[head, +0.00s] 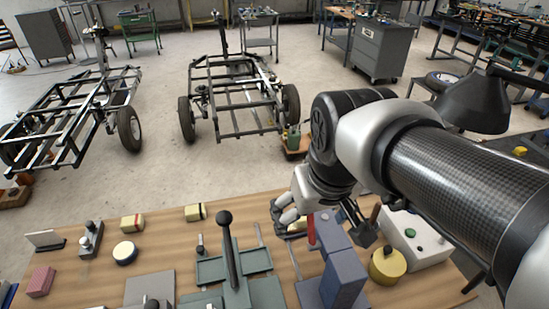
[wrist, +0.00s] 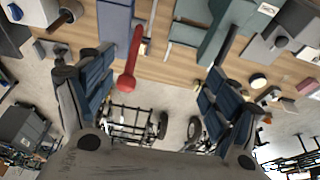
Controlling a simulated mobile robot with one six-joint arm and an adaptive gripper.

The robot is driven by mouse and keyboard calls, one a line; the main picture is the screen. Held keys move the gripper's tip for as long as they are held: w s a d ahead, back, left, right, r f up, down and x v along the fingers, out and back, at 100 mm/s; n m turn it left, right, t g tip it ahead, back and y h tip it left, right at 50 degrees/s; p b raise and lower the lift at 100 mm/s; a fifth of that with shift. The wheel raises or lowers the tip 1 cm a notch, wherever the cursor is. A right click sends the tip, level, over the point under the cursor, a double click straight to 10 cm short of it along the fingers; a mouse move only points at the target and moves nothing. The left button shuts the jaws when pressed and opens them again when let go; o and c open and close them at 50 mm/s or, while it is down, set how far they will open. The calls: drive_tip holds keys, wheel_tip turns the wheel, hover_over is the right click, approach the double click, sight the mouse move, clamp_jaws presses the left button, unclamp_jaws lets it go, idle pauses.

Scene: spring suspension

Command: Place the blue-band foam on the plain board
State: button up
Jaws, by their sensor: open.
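A round cream foam piece with a dark blue band (head: 125,252) sits on the wooden table at left in the head view. A round cream piece also shows at right in the wrist view (wrist: 258,82). A flat grey board (head: 150,285) lies at the table's near edge; I cannot be sure it is the plain board. My gripper (head: 283,214) is open above the table's far edge, well right of the round foam. In the wrist view its fingers (wrist: 157,75) are spread with nothing gripped. A cream-yellow piece (head: 298,226) is partly hidden by my gripper; its band cannot be told.
A red-banded block (head: 131,222) and a dark-banded block (head: 196,212) lie along the far edge. A tall black lever (head: 229,250) and a red-handled lever (wrist: 132,60) stand up. Blue blocks (head: 335,260) and a yellow round weight (head: 387,266) are at right.

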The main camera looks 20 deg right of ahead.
drive_tip(key=s+a+f+t, duration=0.1)
drive_tip(key=s+f, duration=0.1)
drive_tip(key=s, duration=0.6)
drive_tip(key=shift+s+a, duration=0.2)
drive_tip(key=shift+s, duration=0.1)
drive_tip(key=shift+c, duration=0.6)
